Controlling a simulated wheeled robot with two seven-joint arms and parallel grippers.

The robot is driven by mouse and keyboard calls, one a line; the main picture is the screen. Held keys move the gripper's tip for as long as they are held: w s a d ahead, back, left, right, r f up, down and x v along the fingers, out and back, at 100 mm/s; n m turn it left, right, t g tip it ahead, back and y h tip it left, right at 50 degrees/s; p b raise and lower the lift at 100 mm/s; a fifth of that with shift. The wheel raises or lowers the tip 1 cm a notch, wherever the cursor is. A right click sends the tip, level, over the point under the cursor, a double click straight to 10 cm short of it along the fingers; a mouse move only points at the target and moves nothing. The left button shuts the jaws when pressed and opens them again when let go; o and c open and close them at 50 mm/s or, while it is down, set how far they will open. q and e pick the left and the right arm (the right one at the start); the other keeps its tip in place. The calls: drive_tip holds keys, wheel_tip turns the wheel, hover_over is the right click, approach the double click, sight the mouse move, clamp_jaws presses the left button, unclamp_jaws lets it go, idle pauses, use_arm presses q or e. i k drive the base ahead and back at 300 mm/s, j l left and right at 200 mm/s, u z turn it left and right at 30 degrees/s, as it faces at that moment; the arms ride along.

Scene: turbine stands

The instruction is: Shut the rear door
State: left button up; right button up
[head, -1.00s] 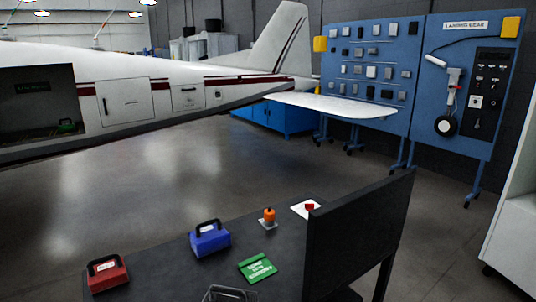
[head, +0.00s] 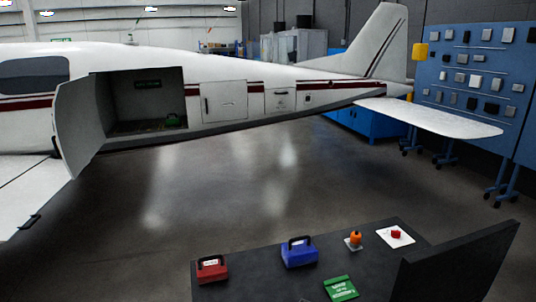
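A white aircraft fuselage (head: 235,72) with a dark red stripe runs across the head view. An open compartment in its side shows a dark interior with a green item (head: 173,120) on its floor. A white door (head: 80,125) stands swung open at the left edge of this opening. Further toward the tail, a larger panel door (head: 224,101) and a smaller panel door (head: 280,100) look closed. Neither of my grippers is in view.
A dark table (head: 240,286) in front holds a red box (head: 211,269), a blue box (head: 299,253), a green booklet (head: 340,289), an orange-topped item (head: 355,239) and a red item on a white card (head: 395,235). Blue panel boards (head: 465,75) stand right. Open floor lies between table and aircraft.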

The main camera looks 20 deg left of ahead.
sight(79, 134)
drive_tip(key=k+j+u, duration=0.2)
drive_tip(key=j, duration=0.75)
drive_tip(key=j+u, duration=0.2)
drive_tip(key=j, duration=0.75)
drive_tip(key=i+j+u, duration=0.35)
drive_tip(key=i+j, duration=0.2)
drive_tip(key=i+j+u, duration=0.35)
drive_tip(key=i+j, duration=0.15)
drive_tip(key=i, duration=0.15)
